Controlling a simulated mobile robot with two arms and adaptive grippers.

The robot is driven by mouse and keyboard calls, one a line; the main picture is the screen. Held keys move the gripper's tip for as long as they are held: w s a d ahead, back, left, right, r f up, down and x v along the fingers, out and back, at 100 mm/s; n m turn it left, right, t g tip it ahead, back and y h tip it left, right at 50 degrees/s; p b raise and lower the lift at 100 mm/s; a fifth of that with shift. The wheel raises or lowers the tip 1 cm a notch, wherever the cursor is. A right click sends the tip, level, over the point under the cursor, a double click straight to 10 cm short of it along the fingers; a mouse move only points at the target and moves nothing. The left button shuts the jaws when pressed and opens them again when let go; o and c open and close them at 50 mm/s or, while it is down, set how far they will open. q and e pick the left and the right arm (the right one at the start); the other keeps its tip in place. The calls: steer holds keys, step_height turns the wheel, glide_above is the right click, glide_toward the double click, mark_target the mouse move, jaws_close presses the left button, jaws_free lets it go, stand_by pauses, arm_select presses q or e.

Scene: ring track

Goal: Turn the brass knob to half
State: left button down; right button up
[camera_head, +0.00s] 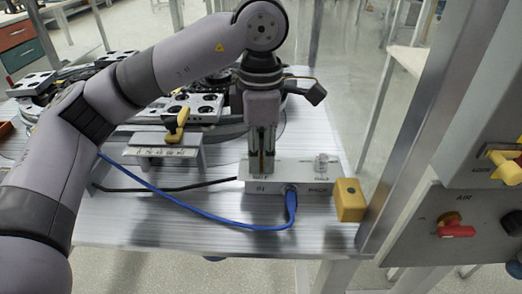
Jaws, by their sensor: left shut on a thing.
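A grey box (310,175) with printed labels stands at the front right of the metal table. My left gripper (262,166) points straight down over the box's left part, above a small label. It is shut on a small brass-coloured piece, the brass knob (262,161), of which only a sliver shows between the fingers. How far the knob is turned cannot be seen. A second, pale clear knob (322,160) stands free on the box's right part. My right gripper is not in view.
A blue cable (230,225) plugs into the box's front. A yellow block (350,200) sits at its right end. A small stand with a yellow lever (178,125) is to the left. A metal post and a panel with a red valve handle (456,230) stand at right.

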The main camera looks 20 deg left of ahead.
mark_target(261, 156)
arm_select(q)
steer(key=shift+m, duration=1)
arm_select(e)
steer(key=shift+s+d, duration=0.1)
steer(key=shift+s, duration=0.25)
arm_select(q)
steer(key=c, duration=1.4)
jaws_free()
steer(key=shift+c, duration=0.2)
step_height(261, 156, up, 12)
